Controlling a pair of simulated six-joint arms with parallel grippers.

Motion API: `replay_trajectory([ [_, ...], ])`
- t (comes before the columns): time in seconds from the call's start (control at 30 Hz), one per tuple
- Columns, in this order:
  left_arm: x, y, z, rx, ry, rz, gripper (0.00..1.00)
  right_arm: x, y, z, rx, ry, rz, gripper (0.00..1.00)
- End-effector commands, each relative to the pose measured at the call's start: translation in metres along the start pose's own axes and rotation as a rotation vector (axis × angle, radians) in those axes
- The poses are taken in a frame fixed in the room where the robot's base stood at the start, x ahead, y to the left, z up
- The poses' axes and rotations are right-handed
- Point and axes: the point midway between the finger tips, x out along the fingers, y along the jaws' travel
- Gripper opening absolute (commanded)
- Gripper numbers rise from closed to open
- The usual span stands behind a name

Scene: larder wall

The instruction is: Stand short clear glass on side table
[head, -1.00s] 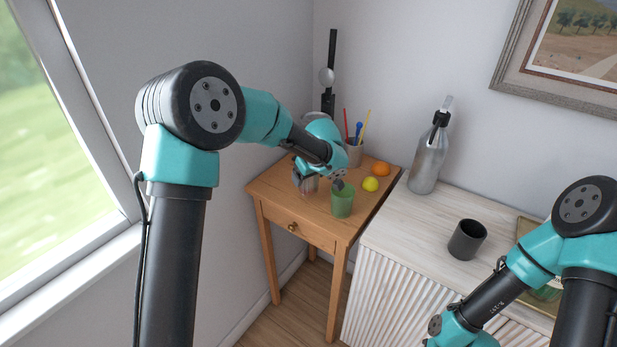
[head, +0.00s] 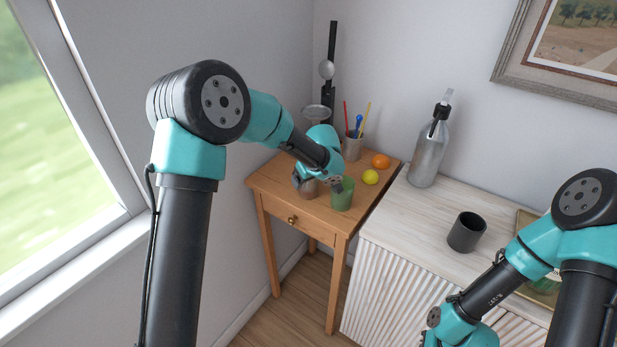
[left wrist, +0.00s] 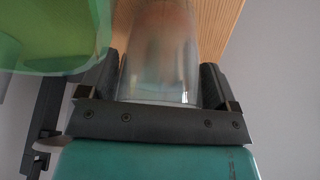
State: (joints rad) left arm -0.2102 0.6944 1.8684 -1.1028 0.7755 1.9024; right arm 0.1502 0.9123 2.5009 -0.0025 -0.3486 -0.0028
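The short clear glass (head: 308,189) is at the left front part of the wooden side table (head: 272,187). In the left wrist view the glass (left wrist: 160,60) is between the two fingers of my left gripper (left wrist: 160,92), which appear to touch its sides. Whether its base rests on the tabletop is hard to tell. In the head view my left gripper (head: 318,184) is partly hidden by its own wrist. My right gripper is out of frame below the right arm.
A green cup (head: 342,196) stands close right of the glass. Behind are a yellow fruit (head: 370,177), an orange (head: 380,161) and a pencil cup (head: 352,147). A steel bottle (head: 428,155) and a dark cup (head: 467,232) stand on the white cabinet (head: 410,212).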

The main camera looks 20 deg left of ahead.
Motion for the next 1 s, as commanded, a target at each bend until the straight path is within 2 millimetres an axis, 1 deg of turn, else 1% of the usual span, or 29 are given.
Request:
replay_trajectory([
  [0.03, 0.000, 0.000, 0.000, 0.000, 0.000, 0.000, 0.89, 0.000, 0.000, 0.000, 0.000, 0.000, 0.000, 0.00],
  [0.13, 0.000, 0.000, 0.000, 0.000, 0.000, 0.000, 0.98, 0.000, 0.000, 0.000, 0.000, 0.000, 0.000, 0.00],
  [0.17, 0.000, 0.000, 0.000, 0.000, 0.000, 0.000, 1.00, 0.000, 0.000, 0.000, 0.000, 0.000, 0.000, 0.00],
  [0.43, -0.002, 0.000, -0.001, -0.001, 0.001, 0.001, 1.00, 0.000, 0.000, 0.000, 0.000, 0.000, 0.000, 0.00],
  [0.57, -0.010, 0.001, -0.002, -0.001, 0.002, 0.003, 1.00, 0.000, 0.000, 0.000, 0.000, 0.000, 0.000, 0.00],
  [0.67, -0.022, 0.001, -0.002, 0.000, 0.003, 0.003, 1.00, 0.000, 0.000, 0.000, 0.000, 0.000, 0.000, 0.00],
  [0.77, -0.038, 0.001, -0.002, -0.001, 0.002, 0.004, 1.00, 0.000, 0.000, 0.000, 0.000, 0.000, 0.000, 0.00],
  [1.0, -0.083, 0.001, -0.002, 0.000, 0.003, 0.004, 1.00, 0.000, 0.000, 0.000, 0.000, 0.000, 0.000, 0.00],
])
